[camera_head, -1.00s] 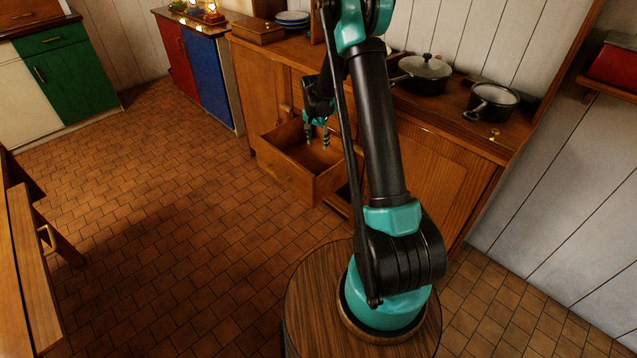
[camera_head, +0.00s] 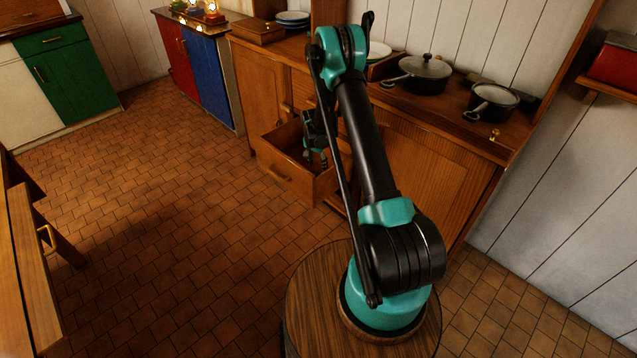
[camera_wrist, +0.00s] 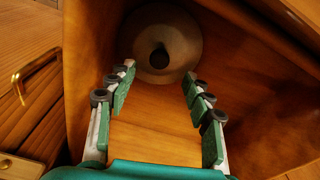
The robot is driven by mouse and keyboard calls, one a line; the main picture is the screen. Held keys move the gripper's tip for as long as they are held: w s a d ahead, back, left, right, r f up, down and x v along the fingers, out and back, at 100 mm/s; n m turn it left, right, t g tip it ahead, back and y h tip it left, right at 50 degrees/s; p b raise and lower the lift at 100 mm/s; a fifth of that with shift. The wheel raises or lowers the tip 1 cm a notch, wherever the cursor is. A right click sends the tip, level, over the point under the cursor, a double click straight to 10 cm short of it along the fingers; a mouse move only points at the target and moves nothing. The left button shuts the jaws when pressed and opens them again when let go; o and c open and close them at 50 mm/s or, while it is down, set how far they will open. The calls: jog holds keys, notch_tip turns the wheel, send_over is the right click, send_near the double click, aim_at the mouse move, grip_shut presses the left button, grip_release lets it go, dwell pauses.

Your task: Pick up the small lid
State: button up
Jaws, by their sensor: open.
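The small lid (camera_wrist: 178,28) is a round, pale metal disc with a dark knob (camera_wrist: 159,57). In the wrist view it lies in the open wooden drawer (camera_head: 290,178), at the top middle. My gripper (camera_wrist: 158,70) is open, and its green-padded fingers point at the lid from below in that view, with the knob between the lines of the fingertips. I cannot tell whether the fingers touch the lid; nothing is held between them. In the head view my gripper (camera_head: 315,158) hangs down inside the drawer, and the lid is hidden there.
The drawer walls stand close on both sides of my gripper. A lidded pot (camera_head: 424,76) and a small saucepan (camera_head: 492,100) stand on the counter above. A brass handle (camera_wrist: 17,88) shows left in the wrist view. The tiled floor (camera_head: 180,210) left of the drawer is clear.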

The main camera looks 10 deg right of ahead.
jog(key=shift+w+d+f, duration=0.15)
jog(key=shift+f, duration=1.35)
jog(key=shift+w+d+f, duration=0.15)
jog(key=shift+f, duration=1.3)
jog(key=shift+c, duration=0.4)
grip_shut()
